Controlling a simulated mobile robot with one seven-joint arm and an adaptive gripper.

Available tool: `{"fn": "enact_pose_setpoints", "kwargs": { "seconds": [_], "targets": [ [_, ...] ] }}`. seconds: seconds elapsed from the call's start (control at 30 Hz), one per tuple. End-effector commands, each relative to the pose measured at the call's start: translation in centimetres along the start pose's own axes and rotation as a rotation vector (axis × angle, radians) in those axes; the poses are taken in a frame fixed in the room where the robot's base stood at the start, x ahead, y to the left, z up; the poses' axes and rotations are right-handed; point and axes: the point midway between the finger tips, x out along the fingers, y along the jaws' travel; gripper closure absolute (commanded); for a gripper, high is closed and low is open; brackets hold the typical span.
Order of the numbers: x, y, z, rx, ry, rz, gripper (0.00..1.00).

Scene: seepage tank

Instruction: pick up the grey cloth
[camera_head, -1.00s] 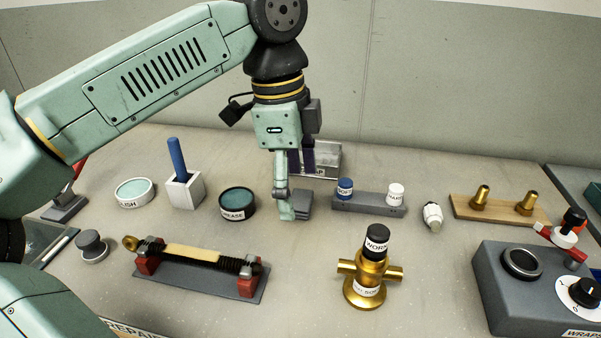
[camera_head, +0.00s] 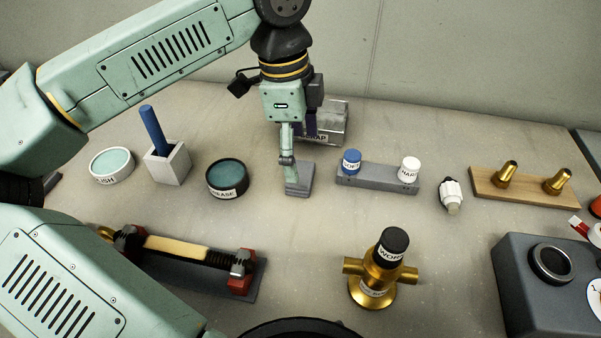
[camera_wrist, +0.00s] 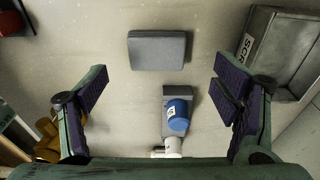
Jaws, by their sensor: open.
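The grey cloth (camera_wrist: 157,50) is a flat, folded rectangle lying on the bench, ahead of and between my fingers in the wrist view. In the head view, the cloth (camera_head: 304,178) is partly hidden behind my near finger. My gripper (camera_wrist: 161,74) is open and empty, with its dark purple pads spread wide on either side of the cloth's line. In the head view my gripper (camera_head: 299,160) points down over the cloth. The gap between fingertips and cloth is hard to judge.
A scrap bin (camera_head: 325,128) stands behind my gripper. A grey rack (camera_head: 375,179) with a blue SOFT cap (camera_head: 351,162) and white cap is right of the cloth. A grease tin (camera_head: 227,179) is at left. A brass valve (camera_head: 372,285) stands in front, with bare bench between.

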Motion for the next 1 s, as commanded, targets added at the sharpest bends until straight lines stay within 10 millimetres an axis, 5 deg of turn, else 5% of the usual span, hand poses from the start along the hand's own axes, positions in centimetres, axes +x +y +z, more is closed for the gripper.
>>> {"fn": "enact_pose_setpoints", "kwargs": {
  "seconds": [0.3, 0.57, 1.0],
  "targets": [
    [4.0, 0.5, 0.2, 0.000, 0.003, 0.001, 0.18],
    [4.2, 0.5, 0.2, 0.000, 0.001, 0.000, 0.19],
    [4.2, 0.5, 0.2, 0.000, 0.001, 0.000, 0.48]
  ]
}}
